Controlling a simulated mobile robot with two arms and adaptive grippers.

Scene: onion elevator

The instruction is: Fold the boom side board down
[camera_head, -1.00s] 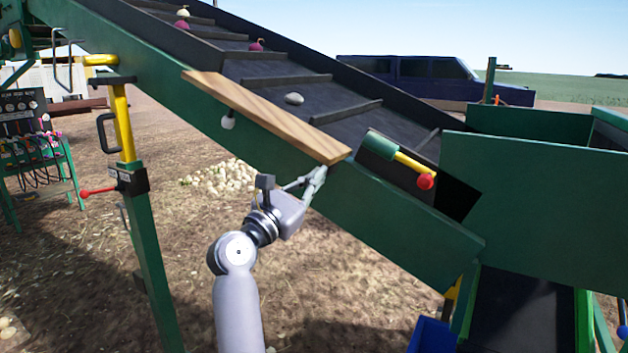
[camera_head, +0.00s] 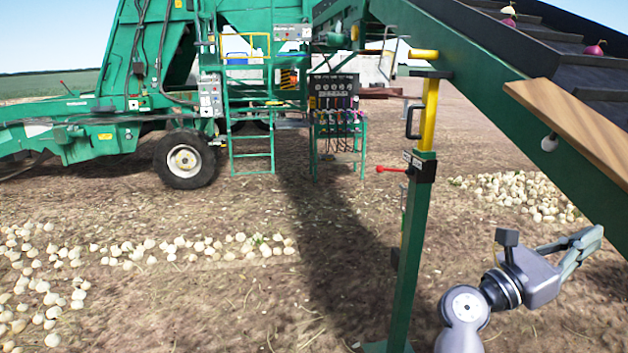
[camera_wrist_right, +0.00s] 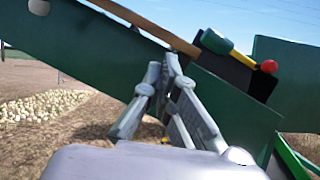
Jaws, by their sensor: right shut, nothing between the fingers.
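The boom side board is a light wooden plank (camera_head: 575,122) along the upper edge of the sloping green boom (camera_head: 500,95). Its right end is cut off in the head view. In the right wrist view the board (camera_wrist_right: 145,22) appears nearly edge-on as a thin brown strip. My right gripper (camera_head: 592,238) is shut and empty, below the board and apart from it. In the wrist view its fingertips (camera_wrist_right: 168,68) show against the green boom side, below the strip. My left gripper is not in view.
A green post with a yellow upper part (camera_head: 428,115) and a red-tipped lever (camera_head: 392,169) stands left of my right arm. Onions (camera_head: 520,192) lie behind my gripper.

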